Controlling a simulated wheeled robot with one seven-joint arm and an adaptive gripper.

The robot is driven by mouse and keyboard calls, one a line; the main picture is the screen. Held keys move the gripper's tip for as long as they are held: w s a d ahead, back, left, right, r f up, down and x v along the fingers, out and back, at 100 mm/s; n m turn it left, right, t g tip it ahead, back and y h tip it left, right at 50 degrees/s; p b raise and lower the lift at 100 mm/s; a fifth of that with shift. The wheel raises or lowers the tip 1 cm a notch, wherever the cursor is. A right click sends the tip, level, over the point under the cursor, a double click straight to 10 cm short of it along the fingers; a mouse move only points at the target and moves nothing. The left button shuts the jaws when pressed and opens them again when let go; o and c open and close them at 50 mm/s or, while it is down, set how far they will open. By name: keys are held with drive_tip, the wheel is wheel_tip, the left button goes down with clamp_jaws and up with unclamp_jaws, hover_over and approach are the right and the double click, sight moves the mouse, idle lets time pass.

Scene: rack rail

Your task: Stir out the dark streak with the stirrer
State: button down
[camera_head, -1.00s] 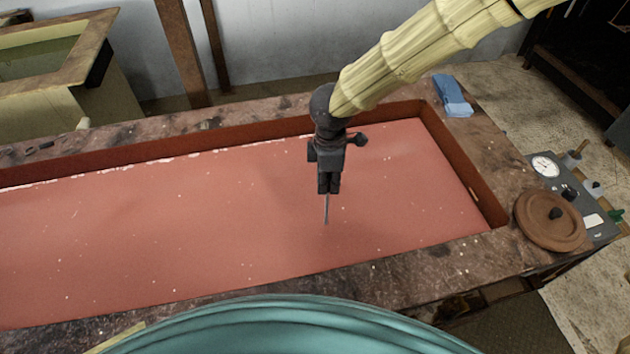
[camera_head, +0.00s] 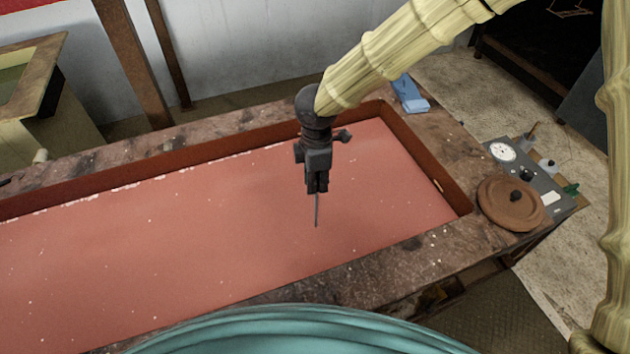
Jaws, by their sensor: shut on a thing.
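My gripper (camera_head: 317,188) is above the right part of a long vat of pinkish-red liquid (camera_head: 180,240). It is shut on the stirrer (camera_head: 317,212), a thin grey rod that points almost straight down. The rod's lower end appears at or just above the liquid's surface; I cannot tell if it dips in. The top of the rod is hidden in the jaws. The liquid looks nearly even, with small pale specks and pale froth along the far wall. I see no distinct dark streak, only faint shading.
The vat has a brown inner wall (camera_head: 400,135) and a wide, worn rim (camera_head: 400,255). A blue folded cloth (camera_head: 410,94) lies on the far right corner. A round brown lid (camera_head: 511,204) and a panel with a dial (camera_head: 503,151) are at right. Another tank (camera_head: 40,90) stands back left.

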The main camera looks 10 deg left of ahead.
wheel_tip(320, 180, up, 10)
drive_tip(key=p, duration=0.6)
drive_tip(key=shift+f, duration=0.15)
drive_tip(key=shift+r, duration=2.55)
drive_tip(key=shift+s, duration=0.1)
idle(1.6)
